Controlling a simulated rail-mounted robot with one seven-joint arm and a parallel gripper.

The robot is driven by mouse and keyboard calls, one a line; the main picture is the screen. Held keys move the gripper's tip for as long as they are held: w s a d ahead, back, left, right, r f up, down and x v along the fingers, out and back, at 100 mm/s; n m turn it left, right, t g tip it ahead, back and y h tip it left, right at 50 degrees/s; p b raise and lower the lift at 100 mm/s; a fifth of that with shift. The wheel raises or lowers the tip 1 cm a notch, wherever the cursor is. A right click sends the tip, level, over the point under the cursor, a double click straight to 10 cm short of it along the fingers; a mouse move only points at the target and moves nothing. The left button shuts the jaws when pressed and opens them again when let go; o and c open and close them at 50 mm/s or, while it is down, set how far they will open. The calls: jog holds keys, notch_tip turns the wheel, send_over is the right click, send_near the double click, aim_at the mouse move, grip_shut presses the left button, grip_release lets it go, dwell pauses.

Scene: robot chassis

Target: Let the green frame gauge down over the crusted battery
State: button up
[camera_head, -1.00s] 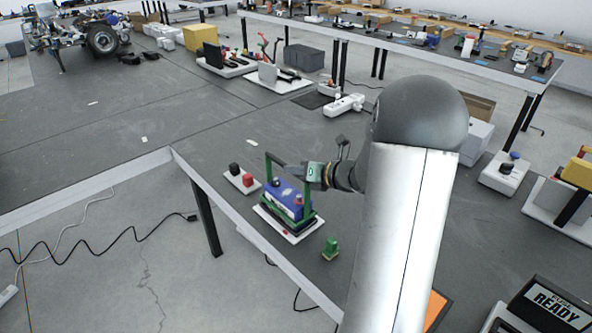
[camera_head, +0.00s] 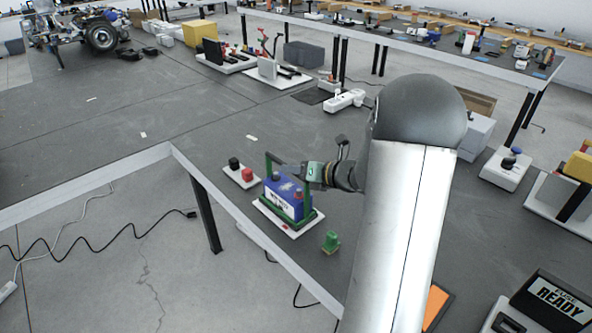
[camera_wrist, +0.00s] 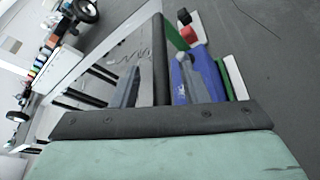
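The blue battery (camera_head: 284,189) stands on a white base plate (camera_head: 264,212) near the table's front edge, with a pale label on its side and a dark and a red terminal on top. The green frame gauge (camera_head: 306,205) stands around it: upright posts rise beside the battery and its lower ring is low, close to the plate. Whether the ring touches the plate I cannot tell. My gripper (camera_head: 303,171) is shut on the gauge's dark top bar. Crust is too small to make out.
A white block with a black and a red knob (camera_head: 241,175) lies to the left of the battery. A small green object (camera_head: 331,242) stands to its right. A white power strip (camera_head: 344,101) lies behind. The table's front edge is close.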

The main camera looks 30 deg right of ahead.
jog(key=v, duration=1.7)
jog(key=shift+d, duration=0.15)
jog(key=shift+s, duration=0.15)
jog(key=s+a+f+n+g+y, duration=0.1)
jog(key=s+a+n+g, duration=0.1)
jog(key=a+n+g, duration=0.5)
jog(key=s+a+f+n+g+y, duration=0.1)
jog(key=s+a+f+n+g, duration=0.1)
jog(key=a+n, duration=0.85)
jog(key=s+a+f+n+g+h, duration=0.2)
jog(key=s+a+n+h, duration=0.6)
jog(key=n, duration=1.2)
jog(key=s+a+g, duration=0.1)
jog(key=s, duration=0.1)
jog(key=shift+s+p, duration=0.35)
